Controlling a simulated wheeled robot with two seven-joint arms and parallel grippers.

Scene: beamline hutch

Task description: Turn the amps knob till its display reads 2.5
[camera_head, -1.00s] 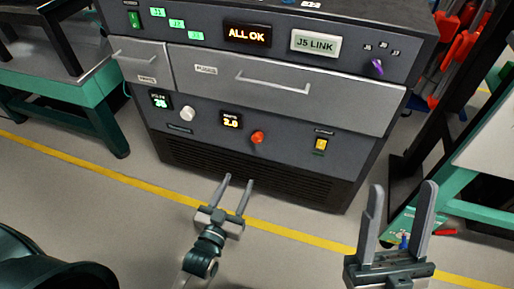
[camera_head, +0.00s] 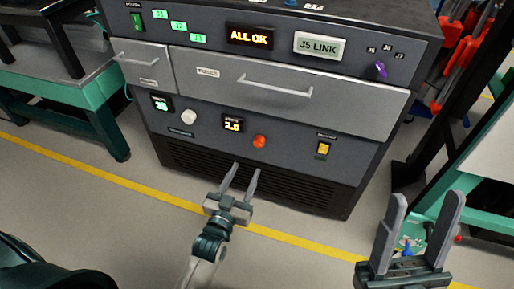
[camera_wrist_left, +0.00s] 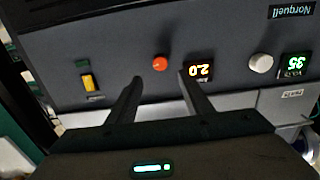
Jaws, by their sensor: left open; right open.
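The orange-red knob (camera_head: 259,141) sits on the lower front panel of the grey cabinet, right of the small amps display (camera_head: 232,123), which reads 2.0. My left gripper (camera_head: 241,172) is open and empty, below and in front of the knob. In the left wrist view, which is upside down, the knob (camera_wrist_left: 160,63) shows in line with the gap between the two fingertips (camera_wrist_left: 159,76), apart from them. The display (camera_wrist_left: 199,71) beside it also reads 2.0. My right gripper (camera_head: 427,198) is open and empty at the lower right, away from the panel.
A white knob (camera_head: 189,117) and a volts display (camera_head: 161,103) reading about 35 are left of the amps display. A yellow switch (camera_head: 323,149) is to the right. A closed drawer (camera_head: 290,92) with a protruding handle lies above. Floor before the cabinet is clear.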

